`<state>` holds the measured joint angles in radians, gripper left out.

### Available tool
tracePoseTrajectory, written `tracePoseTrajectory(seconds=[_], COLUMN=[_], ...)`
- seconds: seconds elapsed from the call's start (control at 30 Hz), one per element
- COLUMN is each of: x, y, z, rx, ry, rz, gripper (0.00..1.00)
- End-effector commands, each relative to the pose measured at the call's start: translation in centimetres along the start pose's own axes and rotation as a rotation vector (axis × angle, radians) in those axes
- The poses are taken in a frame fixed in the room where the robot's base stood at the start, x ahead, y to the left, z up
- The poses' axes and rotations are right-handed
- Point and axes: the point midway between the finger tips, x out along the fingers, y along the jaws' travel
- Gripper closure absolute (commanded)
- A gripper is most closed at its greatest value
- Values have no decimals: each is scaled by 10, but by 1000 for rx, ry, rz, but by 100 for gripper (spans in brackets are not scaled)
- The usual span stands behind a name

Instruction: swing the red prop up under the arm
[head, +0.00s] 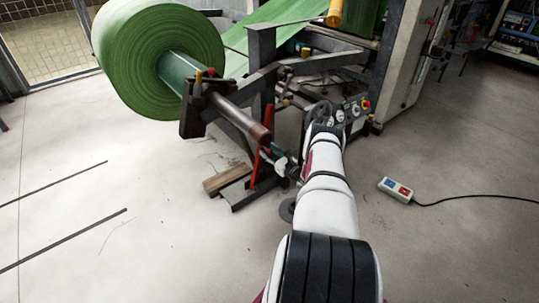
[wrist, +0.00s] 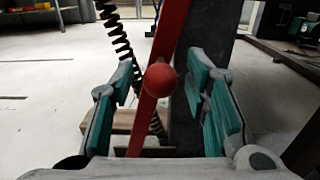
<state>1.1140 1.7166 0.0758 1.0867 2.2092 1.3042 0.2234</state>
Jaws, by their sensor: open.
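The red prop (head: 256,167) is a slim bar standing at a slant below the near end of the machine's arm (head: 237,119). In the wrist view the red prop (wrist: 171,38) runs up through the middle, with a round red knob (wrist: 162,79) facing me. My gripper (wrist: 163,84) is open, its green-padded fingers on either side of the prop and knob, with gaps showing on both sides. In the head view my gripper (head: 278,158) is just right of the prop and partly hidden by my wrist. The prop's upper end is hard to make out.
A large green roll (head: 150,58) hangs on the shaft at the upper left. A dark post (wrist: 198,50) and a coiled cable (wrist: 122,45) stand close by the prop. Wooden boards (head: 228,178) lie at its foot. A socket box (head: 396,190) with a cable lies right. Floor at left is mostly clear.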

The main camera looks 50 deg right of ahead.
Motion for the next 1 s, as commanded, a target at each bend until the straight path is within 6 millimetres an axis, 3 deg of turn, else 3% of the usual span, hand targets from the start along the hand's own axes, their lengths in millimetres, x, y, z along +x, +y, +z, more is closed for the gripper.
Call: tracePoseTrajectory(seconds=[0.27, 0.43, 0.47, 0.73, 1.0], x=[1, 1, 1, 1, 0], y=[0, 0, 0, 5, 43], z=[0, 0, 0, 2, 9], rx=[-1, -1, -1, -17, -170], ry=[0, 0, 0, 0, 2], rz=[0, 0, 0, 0, 1], gripper=[60, 98, 100, 100, 100])
